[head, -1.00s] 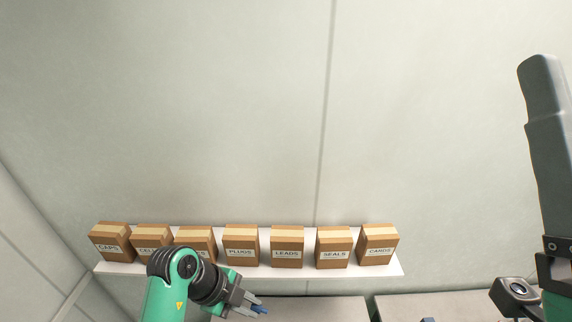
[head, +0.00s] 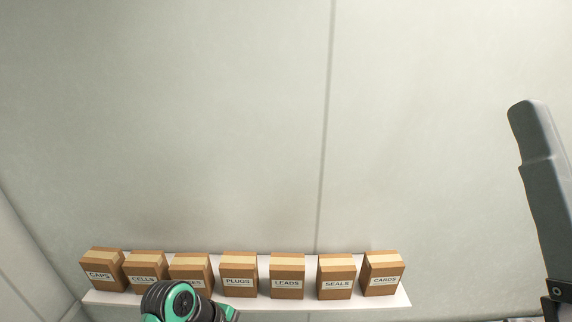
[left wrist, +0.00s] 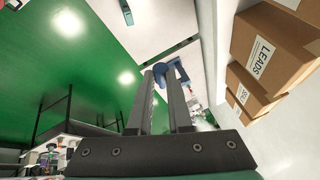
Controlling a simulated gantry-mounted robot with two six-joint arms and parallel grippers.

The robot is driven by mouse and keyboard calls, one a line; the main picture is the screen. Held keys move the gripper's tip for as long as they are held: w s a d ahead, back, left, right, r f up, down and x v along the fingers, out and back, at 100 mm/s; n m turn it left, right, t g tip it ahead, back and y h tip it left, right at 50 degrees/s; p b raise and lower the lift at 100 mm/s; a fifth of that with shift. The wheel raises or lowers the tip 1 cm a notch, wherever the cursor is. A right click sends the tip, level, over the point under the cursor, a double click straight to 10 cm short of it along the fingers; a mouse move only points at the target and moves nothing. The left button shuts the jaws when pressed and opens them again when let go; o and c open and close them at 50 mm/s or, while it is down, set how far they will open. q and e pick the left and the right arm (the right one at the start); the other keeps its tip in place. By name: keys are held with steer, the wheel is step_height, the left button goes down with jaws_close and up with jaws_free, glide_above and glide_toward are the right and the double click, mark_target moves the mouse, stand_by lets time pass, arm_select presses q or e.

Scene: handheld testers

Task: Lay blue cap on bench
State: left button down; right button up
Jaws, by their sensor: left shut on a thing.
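The blue cap (left wrist: 182,72) shows at the fingertips of my left gripper (left wrist: 163,78) in the left wrist view. The gripper is shut on it, and the fingers hide part of it. A pale flat surface (left wrist: 150,28), perhaps the bench, lies beyond the fingertips; I cannot tell the gap to it.
A white shelf (head: 100,298) on the wall carries several labelled cardboard boxes, among them PLUGS (head: 238,280) and LEADS (head: 287,281). In the left wrist view the LEADS box (left wrist: 268,62) stands close to the right of the gripper. The wall above the shelf is bare.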

arm_select(q)
step_height(320, 180, down, 31)
steer(key=b, duration=2.9)
step_height(320, 180, up, 35)
steer(key=p, duration=3.4)
steer(key=shift+f, duration=0.35)
